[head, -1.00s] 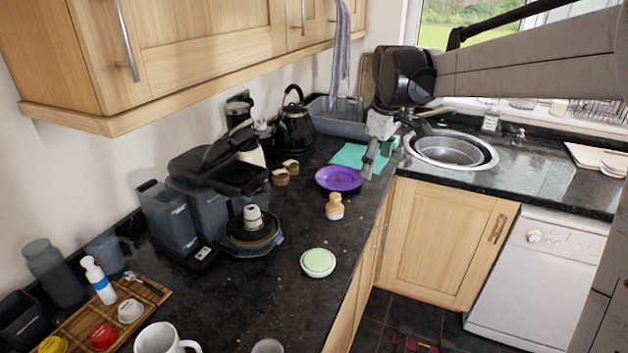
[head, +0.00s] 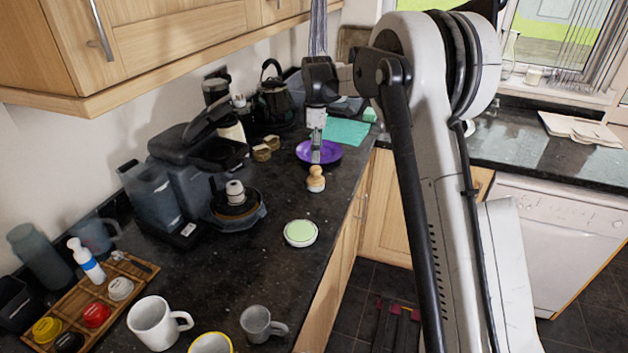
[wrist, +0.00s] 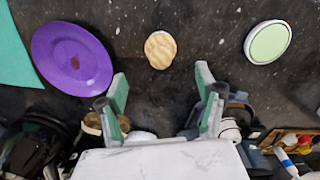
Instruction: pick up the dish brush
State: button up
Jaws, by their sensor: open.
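The dish brush (head: 316,180) is small, with a knobbed wooden top and a pale lower part. It stands on the dark counter in front of the purple plate (head: 333,153). In the wrist view its round wooden top (wrist: 160,49) lies beyond the fingertips, roughly centred between them. My gripper (head: 316,157) points down behind the brush in the head view, overlapping the plate in the picture. In the wrist view my gripper (wrist: 162,84) has its two green-padded fingers apart, with nothing between them.
A round green-topped dish (head: 300,233) sits nearer than the brush. A coffee machine (head: 190,180) stands to the left. A teal cloth (head: 347,131) and a kettle (head: 272,100) are behind. Mugs (head: 155,323) stand at the front. Counter around the brush is clear; its edge is to the right.

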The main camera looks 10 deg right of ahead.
aim_at(312, 168)
notch_tip(312, 168, down, 11)
jog(key=shift+a+f+p, duration=0.1)
jog(key=shift+f+p, duration=0.1)
jog(key=shift+p, duration=0.45)
jog(key=c, duration=1.4)
jog(key=shift+o, duration=0.2)
jog(key=shift+r, duration=0.1)
jog(key=shift+r, duration=0.45)
jog(key=r, duration=0.1)
jog(key=a+r, duration=0.1)
jog(key=r+b, duration=0.1)
jog(key=shift+s+a+r, duration=0.15)
jog(key=shift+s+r, duration=0.15)
jog(key=shift+r, duration=0.1)
jog(key=s+a+r+b, duration=0.1)
jog(key=s+a+r, duration=0.4)
jog(key=a, duration=0.3)
jog(key=shift+s+a+r, duration=0.2)
jog(key=shift+a+r, duration=0.2)
jog(key=shift+r, duration=0.2)
